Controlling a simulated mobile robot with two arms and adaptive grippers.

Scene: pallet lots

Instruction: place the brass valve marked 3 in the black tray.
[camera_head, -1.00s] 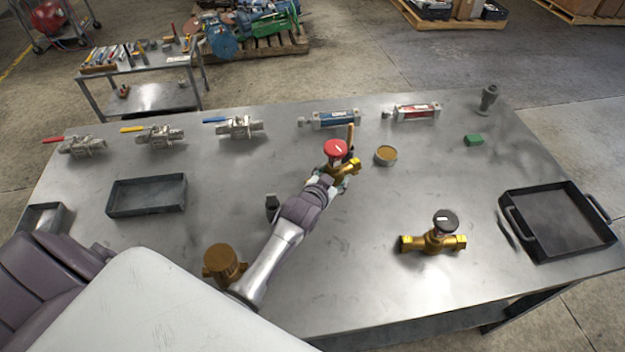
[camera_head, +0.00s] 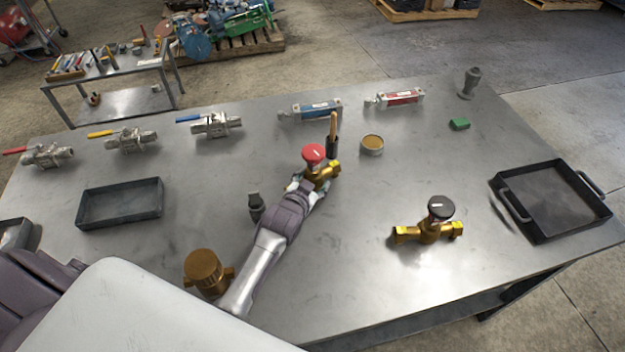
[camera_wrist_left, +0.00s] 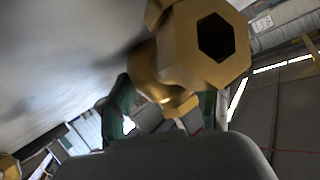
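A brass valve with a red handwheel (camera_head: 314,160) is at the middle of the table, with my left gripper (camera_head: 311,184) at its near side. In the left wrist view the valve's hexagonal brass end (camera_wrist_left: 208,45) is close up, and its body sits between my green-tipped fingers (camera_wrist_left: 165,108), which look shut on it. I cannot tell how far it is off the table. A second brass valve with a black handwheel (camera_head: 430,231) stands at the right. I cannot read a number on either. The empty black tray (camera_head: 541,234) with side handles is at the far right. My right gripper is not seen.
A tin (camera_head: 372,145) and a wooden-handled tool in a dark holder (camera_head: 333,140) stand just beyond the held valve. A dark fitting (camera_head: 255,205) and a brown round part (camera_head: 203,270) flank my arm. A grey bin (camera_head: 120,203) is left. Bare tabletop lies near the black-wheeled valve.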

